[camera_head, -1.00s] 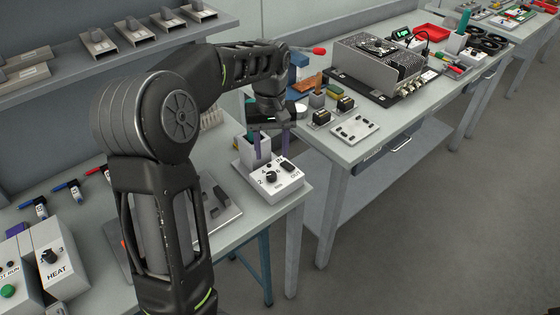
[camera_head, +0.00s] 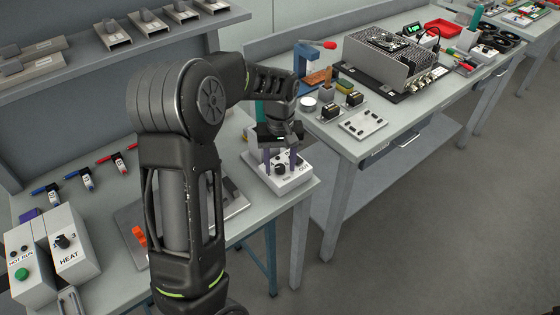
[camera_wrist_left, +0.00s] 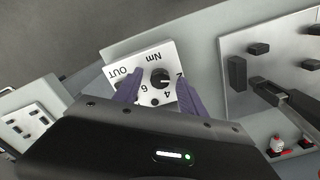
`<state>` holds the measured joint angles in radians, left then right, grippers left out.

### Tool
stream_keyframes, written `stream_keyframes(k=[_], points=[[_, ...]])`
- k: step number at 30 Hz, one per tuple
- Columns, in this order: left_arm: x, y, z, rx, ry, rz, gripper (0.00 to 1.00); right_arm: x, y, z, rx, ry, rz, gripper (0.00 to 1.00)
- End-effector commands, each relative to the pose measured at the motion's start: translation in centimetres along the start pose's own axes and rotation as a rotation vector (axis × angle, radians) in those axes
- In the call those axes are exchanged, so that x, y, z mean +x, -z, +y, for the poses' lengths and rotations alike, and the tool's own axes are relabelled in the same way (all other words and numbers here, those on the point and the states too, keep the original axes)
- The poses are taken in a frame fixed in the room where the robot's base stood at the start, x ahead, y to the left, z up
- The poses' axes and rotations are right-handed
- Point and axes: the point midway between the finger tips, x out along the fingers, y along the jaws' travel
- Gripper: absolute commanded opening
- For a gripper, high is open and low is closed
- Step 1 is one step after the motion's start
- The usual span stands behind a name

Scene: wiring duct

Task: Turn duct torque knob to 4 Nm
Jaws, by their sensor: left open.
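The torque box is a white block (camera_head: 262,180) near the front right corner of the near bench. It also shows in the left wrist view (camera_wrist_left: 119,60), marked 2, 4, 6, Nm and OUT. Its black knob (camera_wrist_left: 159,77) sits between my purple fingers, and a pale mark on it seems to point toward the 2. The knob also shows in the head view (camera_head: 281,170). My left gripper (camera_head: 281,162) is open just over the box, one finger on each side of the knob. I cannot tell whether the fingers touch it. My right gripper is out of view.
A second black part of the box lies beside the left finger in the wrist view. A HEAT box (camera_head: 70,262) stands at the lower left. A flat plate with black parts (camera_wrist_left: 262,60) lies nearby. Another bench (camera_head: 340,145) holds small devices.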

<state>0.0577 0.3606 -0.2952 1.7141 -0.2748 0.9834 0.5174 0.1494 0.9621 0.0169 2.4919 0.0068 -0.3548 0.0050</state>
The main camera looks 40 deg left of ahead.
Motion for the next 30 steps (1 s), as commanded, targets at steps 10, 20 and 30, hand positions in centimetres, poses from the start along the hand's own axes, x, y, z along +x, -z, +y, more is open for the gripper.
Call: stream_keyframes(k=[10,20,30], points=[[0.14,0.01,0.00,0.000,0.000,0.000,0.42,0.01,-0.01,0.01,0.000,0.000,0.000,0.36],[0.12,0.02,0.00,0.000,0.000,0.001,0.15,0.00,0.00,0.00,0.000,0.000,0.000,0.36],[0.11,0.02,0.00,0.000,0.000,0.001,0.00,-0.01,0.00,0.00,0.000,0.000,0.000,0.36]])
